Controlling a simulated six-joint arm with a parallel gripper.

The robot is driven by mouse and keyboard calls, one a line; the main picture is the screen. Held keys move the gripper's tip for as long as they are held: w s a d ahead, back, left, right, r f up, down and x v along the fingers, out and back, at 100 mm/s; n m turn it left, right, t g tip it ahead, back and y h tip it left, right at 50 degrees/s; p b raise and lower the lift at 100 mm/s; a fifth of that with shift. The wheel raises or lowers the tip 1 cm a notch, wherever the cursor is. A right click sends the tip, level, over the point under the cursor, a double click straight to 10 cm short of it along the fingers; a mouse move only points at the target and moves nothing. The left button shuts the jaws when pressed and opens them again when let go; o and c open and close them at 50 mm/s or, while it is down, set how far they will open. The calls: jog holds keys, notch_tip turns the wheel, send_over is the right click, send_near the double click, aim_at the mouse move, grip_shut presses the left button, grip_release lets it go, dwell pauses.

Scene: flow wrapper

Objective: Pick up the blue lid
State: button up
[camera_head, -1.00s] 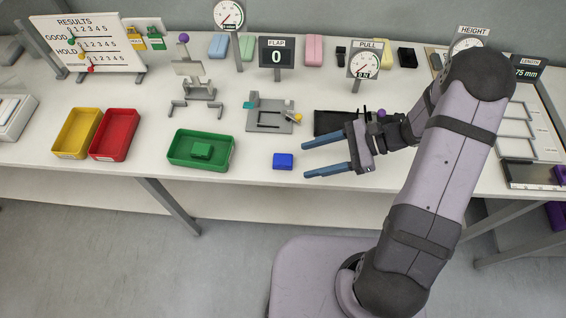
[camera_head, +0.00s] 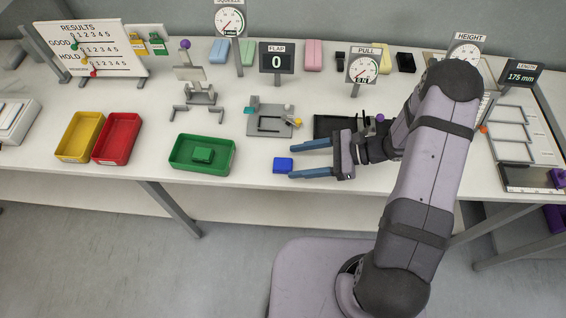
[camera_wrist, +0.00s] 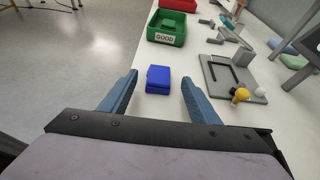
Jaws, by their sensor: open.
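A small blue block-like piece (camera_head: 283,165), the only blue item near my gripper, lies on the white table near its front edge. It also shows in the wrist view as a blue box shape (camera_wrist: 158,79), ahead of and between my finger lines. I cannot tell whether it is a lid alone or a closed box. My gripper (camera_head: 292,161) is open and empty, with its two blue fingers pointing left. In the head view the fingertips reach the right side of the blue piece; in the wrist view it sits just beyond the gap between the fingers (camera_wrist: 160,92).
A green tray (camera_head: 175,166) with a green block (camera_head: 202,155) stands left of the blue piece. A grey fixture (camera_head: 257,131) with small knobs stands behind it. Red (camera_head: 134,122) and yellow (camera_head: 62,148) trays are farther left. The table's front edge is close.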

aim_at(282, 163)
jog(key=shift+p+x, duration=0.5)
jog(key=shift+x, duration=1.2)
jog(key=shift+d, duration=0.1)
jog(key=shift+c, duration=0.7)
jog(key=c, duration=1)
jog(key=shift+o, duration=0.2)
jog(key=shift+r, duration=0.1)
notch_tip(282, 163, up, 10)
jog(key=b, duration=0.2)
jog(key=shift+f, duration=0.2)
